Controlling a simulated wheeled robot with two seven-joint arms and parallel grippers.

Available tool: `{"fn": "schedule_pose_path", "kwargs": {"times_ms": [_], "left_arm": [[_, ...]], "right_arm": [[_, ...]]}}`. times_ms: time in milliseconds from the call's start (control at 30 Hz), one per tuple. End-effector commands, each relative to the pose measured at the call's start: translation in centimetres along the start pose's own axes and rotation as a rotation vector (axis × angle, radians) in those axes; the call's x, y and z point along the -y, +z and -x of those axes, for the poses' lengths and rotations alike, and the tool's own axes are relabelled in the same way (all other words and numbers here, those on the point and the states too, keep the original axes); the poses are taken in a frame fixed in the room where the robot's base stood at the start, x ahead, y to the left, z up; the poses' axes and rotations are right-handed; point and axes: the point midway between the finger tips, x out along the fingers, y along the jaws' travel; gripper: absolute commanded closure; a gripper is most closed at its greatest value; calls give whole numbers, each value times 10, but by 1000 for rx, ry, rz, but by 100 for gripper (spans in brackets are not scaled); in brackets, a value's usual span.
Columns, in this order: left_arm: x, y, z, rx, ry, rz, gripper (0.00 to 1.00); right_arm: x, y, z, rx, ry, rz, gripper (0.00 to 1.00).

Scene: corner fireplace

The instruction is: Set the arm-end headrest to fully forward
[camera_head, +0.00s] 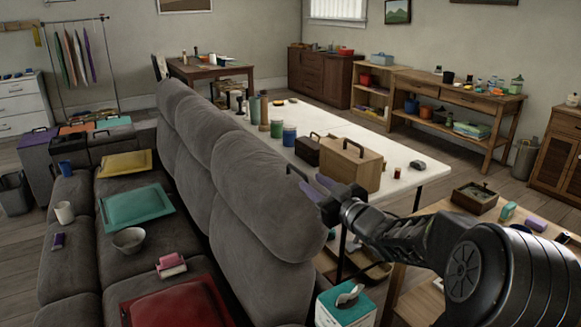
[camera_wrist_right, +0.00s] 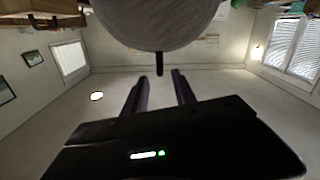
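The grey sofa (camera_head: 140,235) has a row of padded headrests along its back. The arm-end headrest (camera_head: 268,175) is the nearest one; its exact tilt is hard to tell. A black handle (camera_head: 291,168) stands out behind its top edge. My right gripper (camera_head: 318,187) is beside this headrest, on its back side. In the right wrist view the rounded grey headrest (camera_wrist_right: 160,22) fills the top, and the dark handle (camera_wrist_right: 159,64) shows just past the gap between the open fingers (camera_wrist_right: 158,77). I cannot tell whether the fingers touch it. My left gripper is out of view.
A white table (camera_head: 400,165) behind the sofa holds a wooden box (camera_head: 352,170), a dark box and several jars. A teal-topped tissue box (camera_head: 345,305) stands below my right arm. Trays, a bowl (camera_head: 128,240) and a mug (camera_head: 64,212) lie on the seats. A low wooden table is at right.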

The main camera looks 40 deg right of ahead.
Motion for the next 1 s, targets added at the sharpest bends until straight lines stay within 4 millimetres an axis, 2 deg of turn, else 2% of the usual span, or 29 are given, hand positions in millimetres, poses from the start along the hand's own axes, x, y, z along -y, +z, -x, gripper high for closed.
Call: {"fn": "schedule_pose_path", "kwargs": {"times_ms": [267, 433, 800, 1000], "left_arm": [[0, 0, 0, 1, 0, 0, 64], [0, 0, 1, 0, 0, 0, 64], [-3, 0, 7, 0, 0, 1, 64], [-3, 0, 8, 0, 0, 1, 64]], "right_arm": [[0, 0, 0, 0, 0, 0, 68], [0, 0, -8, 1, -1, -1, 68], [1, 0, -61, 1, -2, -1, 68], [0, 0, -77, 0, 0, 0, 68]]}}
